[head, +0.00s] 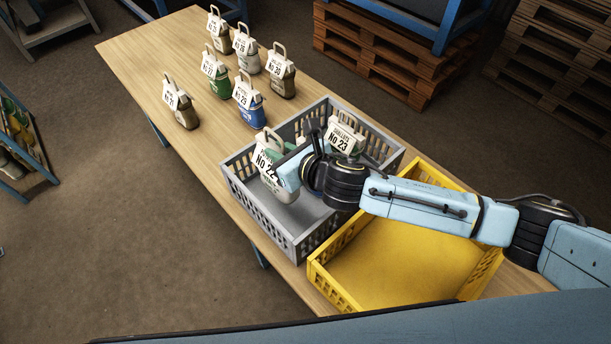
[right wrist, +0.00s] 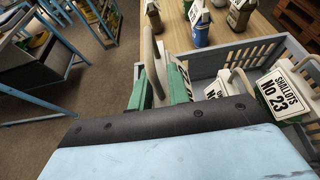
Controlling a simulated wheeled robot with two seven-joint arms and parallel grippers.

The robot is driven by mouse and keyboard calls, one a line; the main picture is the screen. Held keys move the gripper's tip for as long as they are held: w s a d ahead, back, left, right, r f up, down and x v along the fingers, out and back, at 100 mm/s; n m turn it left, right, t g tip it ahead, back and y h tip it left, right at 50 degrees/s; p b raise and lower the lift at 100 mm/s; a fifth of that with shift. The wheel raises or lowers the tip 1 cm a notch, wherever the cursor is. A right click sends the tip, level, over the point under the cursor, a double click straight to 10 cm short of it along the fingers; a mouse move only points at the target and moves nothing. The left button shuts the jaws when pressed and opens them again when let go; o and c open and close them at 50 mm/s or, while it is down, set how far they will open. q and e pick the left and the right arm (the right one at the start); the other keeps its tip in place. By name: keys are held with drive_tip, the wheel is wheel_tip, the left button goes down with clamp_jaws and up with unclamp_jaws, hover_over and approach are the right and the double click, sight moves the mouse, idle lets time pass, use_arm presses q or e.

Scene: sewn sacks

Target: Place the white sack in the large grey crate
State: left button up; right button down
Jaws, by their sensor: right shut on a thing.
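The white sack (head: 284,194), with a "No 22" label, hangs from its handle in my right gripper (head: 273,150). It is over the left part of the large grey crate (head: 262,217); I cannot tell whether its base touches the crate floor. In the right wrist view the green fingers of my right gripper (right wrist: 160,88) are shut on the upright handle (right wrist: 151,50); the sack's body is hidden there. The grey crate also shows in that view (right wrist: 208,62). My left gripper is not in view.
A "No 23" shallots sack (head: 343,136) stands in the grey crate's far right part, with another label (right wrist: 222,88) beside it in the wrist view. An empty yellow crate (head: 400,262) adjoins the grey one. Several sacks, including a blue one (head: 248,110), stand farther back on the table (head: 140,62).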

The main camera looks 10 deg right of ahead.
drive_tip(key=f, duration=0.4)
drive_tip(key=shift+s+f+b, duration=0.25)
drive_tip(key=shift+f+b, duration=0.1)
drive_tip(key=shift+b, duration=0.05)
wheel_tip(320, 180, down, 5)
drive_tip(key=shift+r+b, duration=0.15)
drive_tip(key=shift+b, duration=0.4)
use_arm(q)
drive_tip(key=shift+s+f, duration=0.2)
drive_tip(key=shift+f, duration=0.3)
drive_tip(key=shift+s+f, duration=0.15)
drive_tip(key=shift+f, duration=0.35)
use_arm(e)
drive_tip(key=shift+w, duration=0.1)
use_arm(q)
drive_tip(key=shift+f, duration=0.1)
use_arm(e)
drive_tip(key=c, duration=1.3)
unclamp_jaws()
drive_tip(key=shift+f, duration=0.2)
drive_tip(key=shift+r, duration=0.1)
